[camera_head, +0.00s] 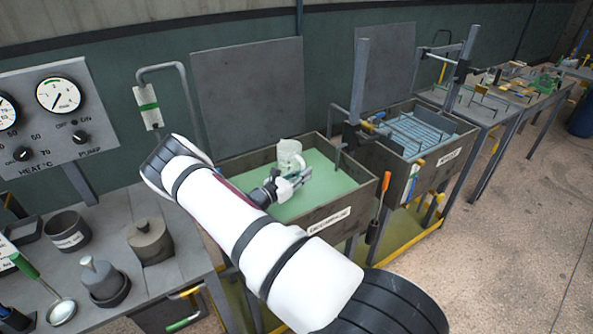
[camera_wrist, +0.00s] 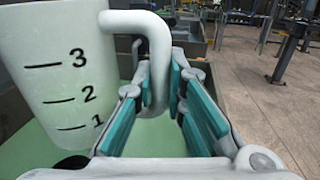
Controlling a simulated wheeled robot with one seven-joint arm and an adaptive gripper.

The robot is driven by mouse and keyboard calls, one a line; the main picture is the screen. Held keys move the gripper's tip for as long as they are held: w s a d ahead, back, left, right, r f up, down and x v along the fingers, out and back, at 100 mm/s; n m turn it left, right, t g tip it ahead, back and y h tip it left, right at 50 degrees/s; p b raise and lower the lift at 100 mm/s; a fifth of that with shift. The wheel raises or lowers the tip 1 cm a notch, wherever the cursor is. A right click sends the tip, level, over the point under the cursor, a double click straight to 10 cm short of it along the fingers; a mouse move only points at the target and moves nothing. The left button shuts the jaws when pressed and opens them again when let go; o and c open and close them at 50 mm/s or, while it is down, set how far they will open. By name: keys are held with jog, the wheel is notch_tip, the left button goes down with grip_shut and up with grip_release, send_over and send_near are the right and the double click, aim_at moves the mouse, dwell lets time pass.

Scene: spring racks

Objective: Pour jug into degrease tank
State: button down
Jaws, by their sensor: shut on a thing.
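The jug (camera_head: 290,157) is a pale, whitish vessel with a handle, and it is over the green liquid of the degrease tank (camera_head: 362,202). The tank is a grey open box with a label on its front wall. In the wrist view the jug (camera_wrist: 70,75) stands near upright on the left, with marks 1, 2 and 3. My gripper (camera_head: 300,180) is shut on the jug's handle, which passes between the teal finger pads (camera_wrist: 160,90) in the wrist view. The jug's inside and contents are hidden.
A second tank (camera_head: 452,160) with bluish liquid and a rack post adjoins on the right. A bench (camera_head: 180,270) with pots and a ladle is at left. A control panel (camera_head: 55,110) stands behind it. An orange-handled tool (camera_head: 380,205) hangs at the degrease tank's corner. Open floor lies right.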

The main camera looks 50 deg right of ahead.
jog(key=shift+w+d+r+n+g+y+b, duration=0.1)
jog(key=shift+w+r+n+g+y+b, duration=0.4)
jog(key=shift+r+n, duration=1.3)
jog(key=shift+s+r+n+g+y+b, duration=0.1)
jog(key=shift+r+n+y+b, duration=0.15)
jog(key=shift+r+n+b, duration=1.1)
jog(key=shift+w+d+r+n+g+y+b, duration=0.1)
jog(key=shift+w+r+n+g+y+b, duration=0.2)
jog(key=shift+r+n, duration=2)
jog(key=w+d+r+n+g+b, duration=0.1)
jog(key=w+r+n+b, duration=0.3)
jog(key=w+n+b, duration=0.2)
jog(key=shift+w+d+g+y+b, duration=0.3)
jog(key=shift+w+d+y+b, duration=0.1)
jog(key=shift+w+b, duration=0.3)
jog(key=shift+n, duration=0.25)
dwell(0.7)
